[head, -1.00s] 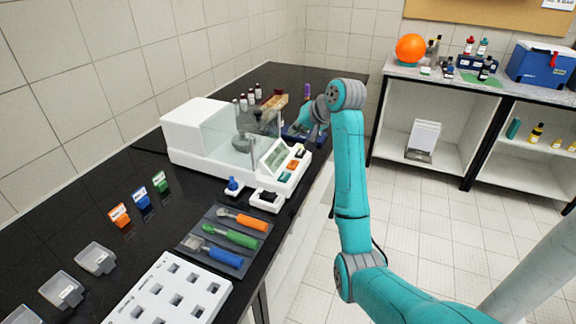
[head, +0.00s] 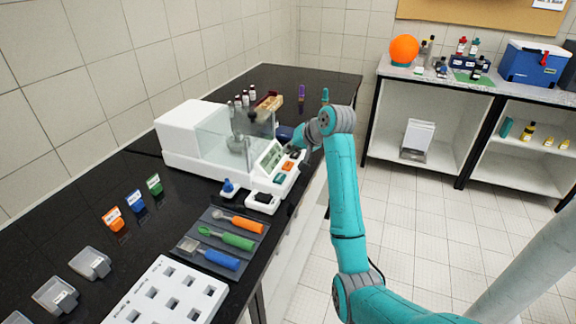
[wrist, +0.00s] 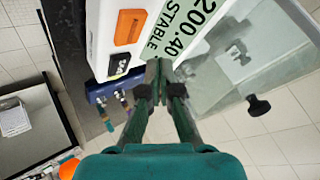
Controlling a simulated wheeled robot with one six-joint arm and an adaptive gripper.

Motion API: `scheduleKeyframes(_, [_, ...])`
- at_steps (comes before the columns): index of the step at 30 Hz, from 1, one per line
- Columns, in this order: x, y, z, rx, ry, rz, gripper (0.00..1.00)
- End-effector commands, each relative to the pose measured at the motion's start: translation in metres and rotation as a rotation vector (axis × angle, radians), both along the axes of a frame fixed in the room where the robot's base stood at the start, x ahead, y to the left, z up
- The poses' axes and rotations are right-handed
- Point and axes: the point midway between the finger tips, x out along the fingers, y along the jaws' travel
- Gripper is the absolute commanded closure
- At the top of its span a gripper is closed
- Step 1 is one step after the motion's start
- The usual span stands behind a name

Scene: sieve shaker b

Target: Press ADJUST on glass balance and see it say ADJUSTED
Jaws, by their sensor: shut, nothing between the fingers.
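The white glass balance (head: 185,130) stands on the black bench, with glass walls around its weighing chamber. Its tilted display (head: 271,156) is on the front panel. In the wrist view the display (wrist: 190,28) reads 200.40 and STABLE. Beside it are an orange button (wrist: 130,27) and a dark labelled button (wrist: 119,64), whose label is too small to read. In the head view the orange button (head: 287,166) also shows. My gripper (wrist: 160,70) is shut and empty, its tips close to the panel edge by the display and dark button. I cannot tell whether they touch.
A tool mat (head: 210,262) with orange, green and blue-handled tools lies in front of the balance. A white holed rack (head: 140,290) is nearer. Bottles and a wooden box (head: 268,103) stand behind the balance. A shelf unit (head: 385,130) stands at the right, with open floor before it.

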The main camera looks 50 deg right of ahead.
Motion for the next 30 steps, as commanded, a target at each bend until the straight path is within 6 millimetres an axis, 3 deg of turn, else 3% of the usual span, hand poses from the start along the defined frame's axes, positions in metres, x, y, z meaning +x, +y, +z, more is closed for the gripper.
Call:
scheduleKeyframes(10, [0.000, 0.000, -0.024, -0.001, 0.000, 0.001, 1.00])
scheduleKeyframes(30, [0.000, 0.000, -0.026, -0.001, 0.000, 0.001, 1.00])
